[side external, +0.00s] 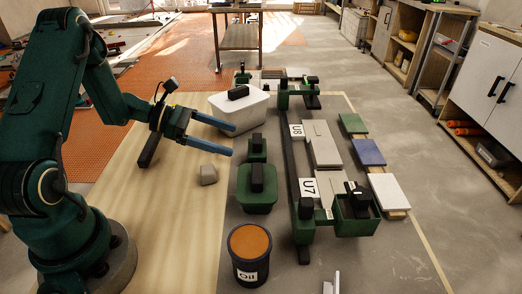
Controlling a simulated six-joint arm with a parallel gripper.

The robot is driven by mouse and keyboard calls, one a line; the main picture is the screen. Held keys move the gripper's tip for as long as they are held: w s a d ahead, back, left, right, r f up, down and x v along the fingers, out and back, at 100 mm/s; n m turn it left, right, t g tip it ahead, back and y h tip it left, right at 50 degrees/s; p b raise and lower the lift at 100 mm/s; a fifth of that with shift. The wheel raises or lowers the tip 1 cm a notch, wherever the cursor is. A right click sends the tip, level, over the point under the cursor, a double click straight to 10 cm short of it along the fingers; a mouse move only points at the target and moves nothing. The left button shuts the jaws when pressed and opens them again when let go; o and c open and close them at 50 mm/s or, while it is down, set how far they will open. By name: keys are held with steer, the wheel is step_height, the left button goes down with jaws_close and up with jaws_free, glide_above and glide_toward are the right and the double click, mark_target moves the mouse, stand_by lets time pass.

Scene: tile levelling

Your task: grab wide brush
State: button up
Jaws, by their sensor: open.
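My gripper (233,139) is open, with its two blue fingers apart and nothing between them. It hangs above the left part of the work area, in front of the white tub (222,110). I cannot clearly pick out a wide brush at this size. A black block-shaped handle (238,92) sits on top of the white tub. A small green block with a black top (257,149) stands right of the fingertips. A green tub (257,203) with a black handle-like piece (257,178) stands below it. Any of these black pieces could belong to a brush.
A small grey-beige block (208,174) lies below the fingers. A dark bucket with an orange top (249,269) stands at front. A dark green frame (289,160) with labels U8 and U7 stands beside grey tiles (321,143). Coloured tiles (368,152) lie at right.

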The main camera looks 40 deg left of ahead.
mark_target(269, 161)
steer(key=x, duration=1.1)
steer(key=shift+w+d+f, duration=0.15)
steer(key=shift+w+f, duration=0.1)
steer(key=shift+w, duration=0.05)
steer(key=c, duration=1.1)
steer(key=shift+r, duration=0.1)
steer(key=shift+c, duration=0.2)
